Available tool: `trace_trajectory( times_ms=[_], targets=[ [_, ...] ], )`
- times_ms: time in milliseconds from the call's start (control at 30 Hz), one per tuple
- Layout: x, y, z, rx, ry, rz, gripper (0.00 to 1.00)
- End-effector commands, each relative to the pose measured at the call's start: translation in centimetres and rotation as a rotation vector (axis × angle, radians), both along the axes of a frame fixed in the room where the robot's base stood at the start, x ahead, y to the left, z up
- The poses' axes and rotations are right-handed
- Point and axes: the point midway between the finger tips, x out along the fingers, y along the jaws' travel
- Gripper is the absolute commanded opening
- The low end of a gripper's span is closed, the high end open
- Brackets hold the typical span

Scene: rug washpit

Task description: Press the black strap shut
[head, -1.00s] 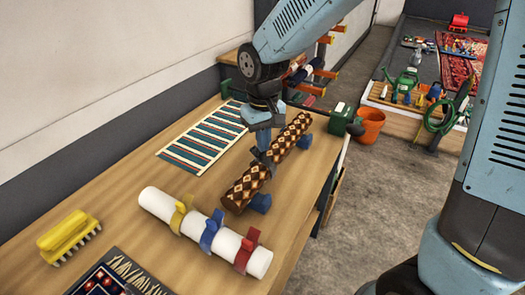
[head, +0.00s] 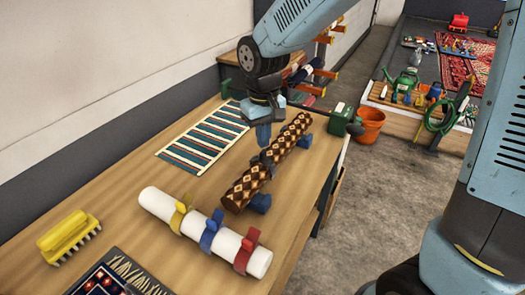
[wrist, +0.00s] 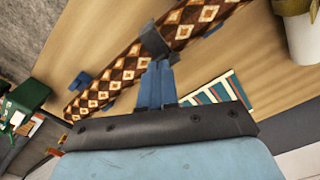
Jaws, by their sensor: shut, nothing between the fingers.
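The black strap (head: 265,160) goes around the middle of a rolled brown rug with a diamond pattern (head: 242,188), which lies on the wooden table. In the wrist view the dark strap (wrist: 155,42) crosses the roll (wrist: 118,75) just beyond my fingertips. I cannot tell whether its ends are pressed fully together. My gripper (head: 263,144) is shut and empty, pointing down above the table near the strap. Its blue fingers (wrist: 158,64) partly overlap the strap's near edge in the wrist view. I cannot tell from that whether they touch it.
Blue supports (head: 260,203) hold the rug roll. A white roll (head: 160,204) with yellow, blue and red straps lies in front. A striped mat (head: 205,136) lies flat behind, left of my gripper. A yellow brush (head: 65,232) stands at the left. Bare tabletop lies between.

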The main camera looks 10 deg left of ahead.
Motion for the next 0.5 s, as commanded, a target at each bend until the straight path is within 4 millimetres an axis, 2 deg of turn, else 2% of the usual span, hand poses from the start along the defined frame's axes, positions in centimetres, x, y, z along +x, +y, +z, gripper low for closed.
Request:
trace_trajectory(
  times_ms=[500],
  targets=[
    [0.0,0.0,3.4,0.002,-0.002,-0.001,0.00]
  ],
)
